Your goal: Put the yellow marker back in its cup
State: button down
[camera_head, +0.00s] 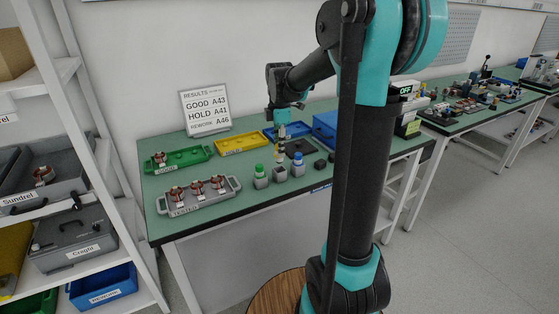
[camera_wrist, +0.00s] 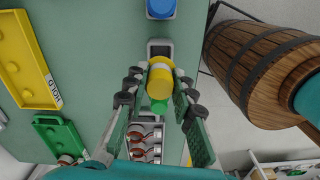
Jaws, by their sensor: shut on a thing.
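My gripper (camera_head: 279,146) is shut on the yellow marker (camera_wrist: 160,77), which sits between its two fingers in the wrist view. In the head view the marker is roughly upright above the middle grey cup (camera_head: 279,175). That cup also shows in the wrist view (camera_wrist: 159,44), partly hidden behind the marker. A gap between the marker's lower end and the cup is hard to judge. A green marker (camera_head: 259,168) stands in the grey cup to the left, and a blue marker (camera_head: 298,158) stands in the grey cup to the right.
A grey tray (camera_head: 235,195) holding copper-wound parts lies at the front left. Green (camera_head: 200,153), yellow (camera_head: 255,140) and blue trays line the back, near a results sign (camera_head: 206,111). Small dark pieces lie right of the cups. A wooden barrel (camera_wrist: 255,65) stands beside the table.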

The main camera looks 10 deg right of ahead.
aim_at(279, 161)
jog(key=shift+f, duration=2.6)
jog(key=shift+f, duration=0.45)
jog(key=c, duration=1.3)
grip_release()
